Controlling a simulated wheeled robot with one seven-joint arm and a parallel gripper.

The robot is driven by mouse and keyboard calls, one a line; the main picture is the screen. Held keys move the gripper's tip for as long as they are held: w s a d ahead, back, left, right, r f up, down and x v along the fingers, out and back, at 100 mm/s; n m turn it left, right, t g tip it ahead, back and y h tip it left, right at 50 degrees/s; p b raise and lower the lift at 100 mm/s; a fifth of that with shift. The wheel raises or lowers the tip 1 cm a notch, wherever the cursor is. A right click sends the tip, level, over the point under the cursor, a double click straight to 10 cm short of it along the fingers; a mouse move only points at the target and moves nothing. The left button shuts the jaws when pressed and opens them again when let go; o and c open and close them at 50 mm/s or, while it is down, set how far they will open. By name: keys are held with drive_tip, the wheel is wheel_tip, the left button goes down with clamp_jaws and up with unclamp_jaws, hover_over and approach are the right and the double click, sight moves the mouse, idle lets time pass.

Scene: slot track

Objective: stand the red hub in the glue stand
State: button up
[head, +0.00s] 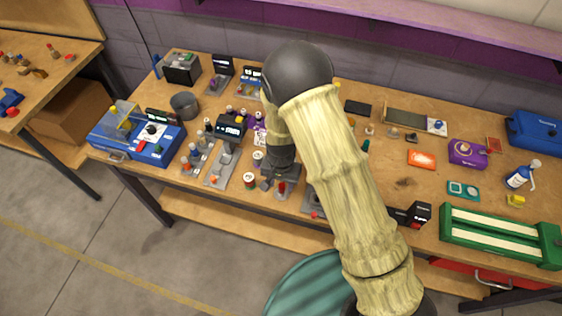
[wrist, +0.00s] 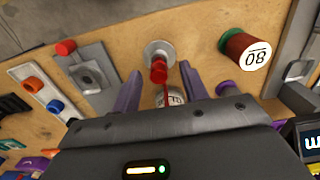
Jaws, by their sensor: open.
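A small red piece, which looks like the red hub (wrist: 158,71), stands at a round grey base (wrist: 158,50) in the wrist view. Both also show in the head view, the red piece (head: 281,186) just in front of my gripper (head: 279,176). My gripper (wrist: 160,76) is open, its purple fingers on either side of the red piece. I cannot tell whether they touch it. A white label with partly hidden letters, perhaps "GLUE" (wrist: 170,98), shows between the fingers. I cannot tell whether the grey base is the glue stand.
A grey plate fixture (wrist: 88,72) with a red knob lies on the other side. A green rack (head: 500,236) is at the right.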

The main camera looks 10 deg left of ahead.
wheel_tip(320, 180, up, 16)
drive_tip(key=b, duration=0.2)
drive_tip(key=shift+f, duration=0.25)
drive_tip(key=shift+d, duration=0.1)
idle(1.1)
drive_tip(key=s+d+r+t, duration=0.1)
drive_tip(key=s+d+r, duration=0.1)
drive_tip(key=d, duration=0.6)
drive_tip(key=s+d+r, duration=0.2)
drive_tip(key=d, duration=0.7)
drive_tip(key=s+d+r+t, duration=0.1)
drive_tip(key=s+d+r, duration=0.1)
drive_tip(key=d, duration=0.6)
drive_tip(key=shift+s+d+r+n+t, duration=0.3)
drive_tip(key=shift+s+n, duration=0.1)
drive_tip(key=shift+s, duration=0.2)
drive_tip(key=shift+w+a, duration=0.1)
